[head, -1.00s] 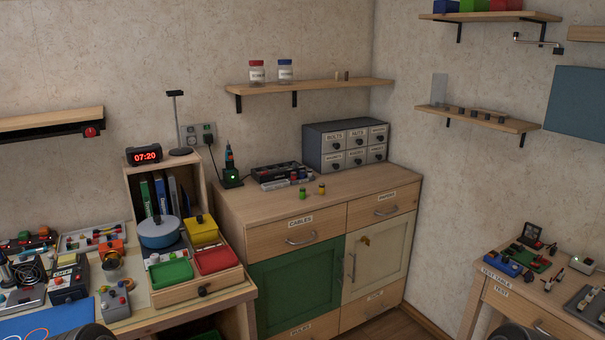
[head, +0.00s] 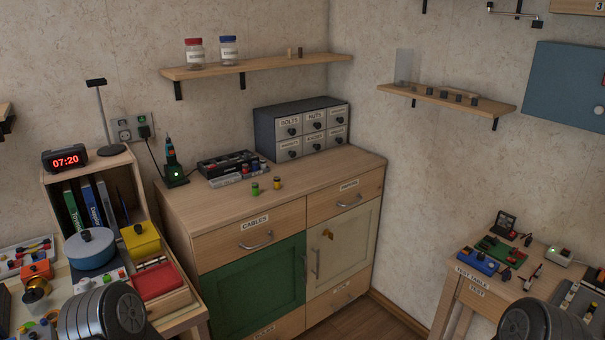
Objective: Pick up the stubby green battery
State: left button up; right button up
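A small stubby green battery (head: 255,189) stands on the wooden top of the cabinet (head: 224,213), near its front edge. A similar small yellow one (head: 277,183) with a dark top stands just to its right, apart from it. Neither of my grippers is in view. Only dark rounded parts of my own arms show at the bottom left and bottom right, well away from the green battery.
A crowded workbench lies left, a test table (head: 468,290) right. The cabinet top right of the batteries is clear.

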aim_at(255, 188)
jog(key=i+z, duration=0.25)
jog(key=i, duration=0.15)
jog(key=i+j+z, duration=0.25)
jog(key=i, duration=0.15)
jog(key=i+j+z, duration=0.25)
jog(key=i, duration=0.15)
jog(key=i+l, duration=0.05)
jog(key=l, duration=0.05)
